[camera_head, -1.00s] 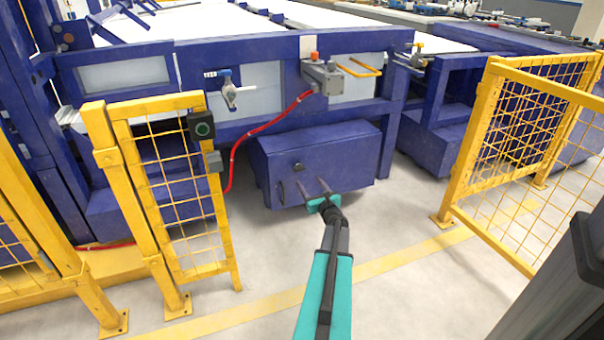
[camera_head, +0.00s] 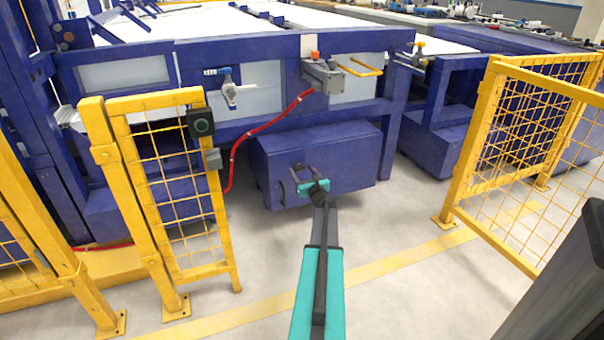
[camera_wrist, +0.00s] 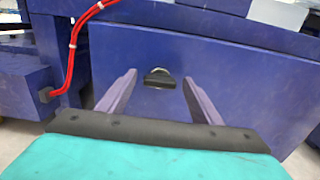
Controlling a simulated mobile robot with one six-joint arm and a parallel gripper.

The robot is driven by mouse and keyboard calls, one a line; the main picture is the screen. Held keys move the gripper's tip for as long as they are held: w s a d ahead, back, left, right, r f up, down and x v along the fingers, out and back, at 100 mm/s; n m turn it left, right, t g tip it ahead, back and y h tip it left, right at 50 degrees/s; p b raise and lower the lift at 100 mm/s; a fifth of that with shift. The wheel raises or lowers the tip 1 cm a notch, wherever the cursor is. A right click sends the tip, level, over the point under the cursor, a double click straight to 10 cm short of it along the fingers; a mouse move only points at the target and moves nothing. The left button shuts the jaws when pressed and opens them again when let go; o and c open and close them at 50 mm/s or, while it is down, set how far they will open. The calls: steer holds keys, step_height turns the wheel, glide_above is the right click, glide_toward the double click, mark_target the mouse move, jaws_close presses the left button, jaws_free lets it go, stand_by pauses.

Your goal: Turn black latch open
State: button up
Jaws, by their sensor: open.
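The black latch (camera_wrist: 159,78) is a small dark knob on a round silver base. It sits on the front face of the blue box (camera_wrist: 240,60). In the wrist view it lies between and beyond the fingers of my gripper (camera_wrist: 157,92), which stand apart and empty. A gap seems to remain between the fingertips and the box. In the head view my gripper (camera_head: 306,168) is in front of the blue box (camera_head: 345,160) and covers the latch there.
A red hose (camera_head: 262,130) hangs left of the box. A yellow mesh gate (camera_head: 170,190) stands at the left and a yellow mesh fence (camera_head: 520,130) at the right. The floor (camera_head: 400,230) between them is clear.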

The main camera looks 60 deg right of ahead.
steer(key=shift+w+d, duration=0.1)
steer(key=c, duration=1.1)
steer(key=shift+o, duration=0.2)
steer(key=shift+m, duration=0.5)
steer(key=m+p, duration=0.2)
steer(key=m, duration=0.2)
steer(key=shift+r+p, duration=0.1)
steer(key=shift+p, duration=0.2)
steer(key=m+p, duration=0.2)
steer(key=m, duration=0.2)
steer(key=shift+d+m+p, duration=0.1)
steer(key=shift+m+p, duration=0.25)
steer(key=shift+m, duration=0.05)
steer(key=m+p, duration=0.3)
steer(key=m, duration=0.1)
steer(key=shift+m, duration=0.3)
steer(key=shift+f+m+p, duration=0.2)
steer(key=shift+m+p, duration=1.05)
steer(key=shift+m, duration=0.55)
